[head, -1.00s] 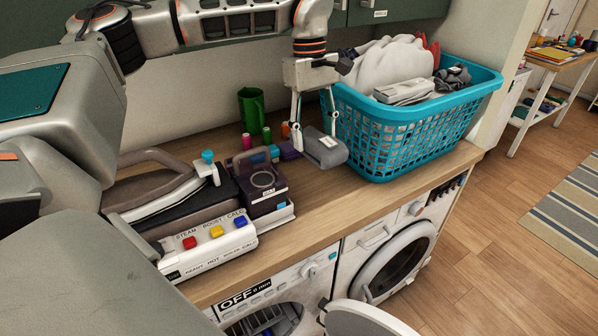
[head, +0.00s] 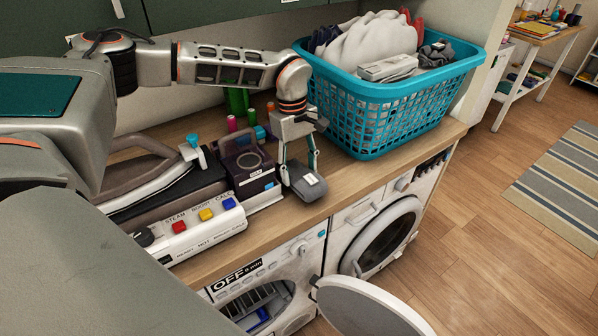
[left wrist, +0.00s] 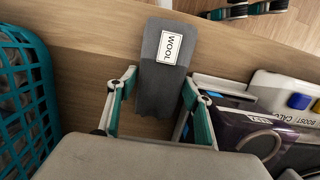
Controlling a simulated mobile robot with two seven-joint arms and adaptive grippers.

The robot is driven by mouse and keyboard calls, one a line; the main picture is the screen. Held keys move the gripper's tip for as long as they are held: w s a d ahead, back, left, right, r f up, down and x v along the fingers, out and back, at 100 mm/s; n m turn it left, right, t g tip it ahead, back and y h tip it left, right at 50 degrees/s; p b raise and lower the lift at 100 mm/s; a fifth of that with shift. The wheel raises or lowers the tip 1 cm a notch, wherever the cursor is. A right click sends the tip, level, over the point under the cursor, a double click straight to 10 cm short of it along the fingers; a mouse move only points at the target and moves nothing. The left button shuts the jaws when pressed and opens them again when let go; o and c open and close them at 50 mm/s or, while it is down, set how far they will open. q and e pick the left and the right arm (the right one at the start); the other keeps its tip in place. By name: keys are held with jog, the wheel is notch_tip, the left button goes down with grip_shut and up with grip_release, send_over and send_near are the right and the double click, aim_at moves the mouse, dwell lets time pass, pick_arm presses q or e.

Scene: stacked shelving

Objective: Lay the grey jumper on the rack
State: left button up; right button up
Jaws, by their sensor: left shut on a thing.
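The grey jumper (head: 306,186) is a small folded dark grey bundle with a white label reading "WOOL", which reads clearly in the left wrist view (left wrist: 163,75). My left gripper (head: 300,168) is shut on it, a finger on each side, and holds it near the counter's front edge, left of the blue basket. In the left wrist view the two fingers (left wrist: 160,90) flank the bundle. Whether it touches the counter is hard to tell. I see no rack that I can make out. My right gripper is not in view.
A blue laundry basket (head: 385,117) full of clothes stands right of the gripper. A dark purple box (head: 247,168) and an iron station (head: 200,232) lie to the left. Below are two machines; a round door (head: 368,306) stands open.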

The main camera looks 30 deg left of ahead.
aim_at(295, 164)
pick_arm(q)
jog(key=shift+f, duration=0.7)
jog(key=shift+f, duration=0.1)
jog(key=o, duration=0.9)
jog(key=shift+c, duration=0.2)
jog(key=r, duration=0.4)
jog(key=a+r, duration=0.1)
jog(key=r, duration=0.7)
jog(key=shift+w+a+b, duration=0.3)
jog(key=shift+w, duration=0.05)
